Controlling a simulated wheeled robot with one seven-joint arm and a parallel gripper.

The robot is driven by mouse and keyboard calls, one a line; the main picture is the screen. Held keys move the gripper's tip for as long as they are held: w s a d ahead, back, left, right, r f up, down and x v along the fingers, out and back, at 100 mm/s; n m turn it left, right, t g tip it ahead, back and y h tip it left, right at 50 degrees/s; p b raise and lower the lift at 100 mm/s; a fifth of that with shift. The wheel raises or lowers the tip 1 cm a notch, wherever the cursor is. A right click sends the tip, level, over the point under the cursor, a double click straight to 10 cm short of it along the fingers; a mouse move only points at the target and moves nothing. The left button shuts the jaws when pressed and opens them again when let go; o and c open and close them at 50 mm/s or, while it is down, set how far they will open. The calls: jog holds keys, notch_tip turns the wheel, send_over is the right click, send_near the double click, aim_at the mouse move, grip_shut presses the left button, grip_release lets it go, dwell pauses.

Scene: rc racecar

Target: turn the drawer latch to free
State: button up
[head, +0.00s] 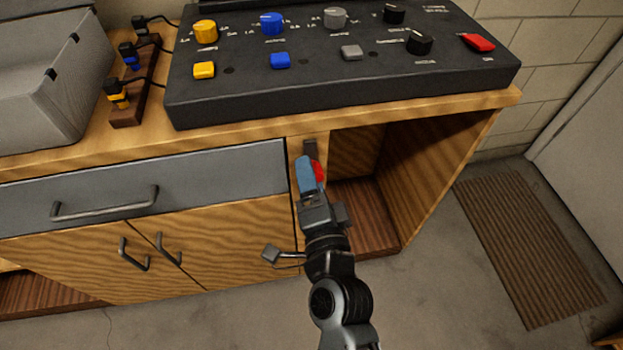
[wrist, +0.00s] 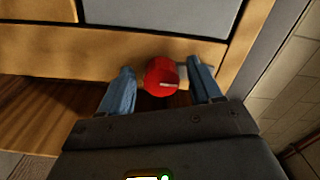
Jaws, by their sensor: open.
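The drawer latch shows as a red round knob (wrist: 160,77) with a pale line on its face, mounted on the wooden post beside the drawer. In the head view only a sliver of the red knob (head: 319,171) shows past my finger, with a dark bar (head: 310,149) just above it. My gripper (head: 311,168) is at the post. In the wrist view its two blue fingers (wrist: 162,68) stand open on either side of the knob. Small gaps seem to show; contact cannot be told. The grey drawer (head: 230,170) is shut, left of the post in the head view.
A black control panel (head: 340,98) with coloured knobs and buttons sits on the wooden bench top (head: 250,127). An open compartment (head: 420,180) lies right of the post. Cupboard doors (head: 215,235) with handles are below the drawer. A brown mat (head: 530,245) lies on the floor.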

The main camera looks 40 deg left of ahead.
jog(key=b+v, duration=0.2)
jog(key=v, duration=0.5)
jog(key=shift+s+d, duration=0.2)
jog(key=shift+d, duration=0.15)
